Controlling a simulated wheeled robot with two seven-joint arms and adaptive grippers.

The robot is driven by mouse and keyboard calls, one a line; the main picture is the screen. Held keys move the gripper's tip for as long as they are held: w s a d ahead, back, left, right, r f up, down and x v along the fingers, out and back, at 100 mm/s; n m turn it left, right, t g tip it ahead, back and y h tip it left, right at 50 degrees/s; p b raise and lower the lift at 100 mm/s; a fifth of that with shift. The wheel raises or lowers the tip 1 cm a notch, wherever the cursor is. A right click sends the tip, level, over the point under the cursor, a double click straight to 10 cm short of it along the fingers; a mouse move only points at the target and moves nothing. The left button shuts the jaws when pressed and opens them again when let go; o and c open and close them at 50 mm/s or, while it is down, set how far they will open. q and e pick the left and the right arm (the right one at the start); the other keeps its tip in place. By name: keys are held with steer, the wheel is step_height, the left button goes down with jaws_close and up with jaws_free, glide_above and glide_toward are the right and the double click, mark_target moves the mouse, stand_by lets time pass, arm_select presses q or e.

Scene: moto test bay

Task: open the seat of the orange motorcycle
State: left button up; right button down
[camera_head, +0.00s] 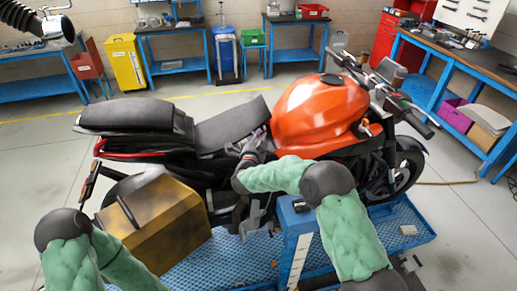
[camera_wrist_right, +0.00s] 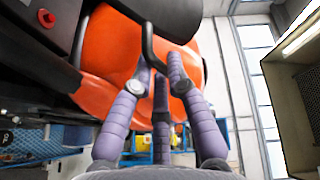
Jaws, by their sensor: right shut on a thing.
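The orange motorcycle (camera_head: 315,110) stands side-on with its front to the right. Its black front seat (camera_head: 232,122) lies just behind the orange tank, and the rear seat (camera_head: 130,114) is to the left. I cannot tell a clear gap under the front seat. My right gripper (camera_head: 259,138) is at the seat's front edge, beside the tank. In the right wrist view, its purple fingers (camera_wrist_right: 160,75) are closed around a thin bent black bar (camera_wrist_right: 149,42), with the orange tank (camera_wrist_right: 105,50) behind. My left arm comes in at the lower left; its gripper is outside the view.
The motorcycle stands on a blue platform (camera_head: 240,262). A brown-yellow box (camera_head: 165,225) with a black handle is in front of its rear. A blue post (camera_head: 296,225) stands near my right forearm. Blue workbenches (camera_head: 180,66) line the back; another bench (camera_head: 455,60) is at right.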

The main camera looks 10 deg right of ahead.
steer(key=a+r+n+t, duration=0.3)
steer(key=a+r+n, duration=0.5)
steer(key=a+r, duration=0.45)
steer(key=a+r+n+t+y, duration=0.2)
steer(key=a+n, duration=0.7)
steer(key=a, duration=0.6)
steer(key=shift+r+t+y, duration=0.3)
steer(key=shift+t+y, duration=0.4)
steer(key=shift+y, duration=0.3)
steer(key=c, duration=1.2)
jaws_free()
steer(key=shift+f, duration=0.1)
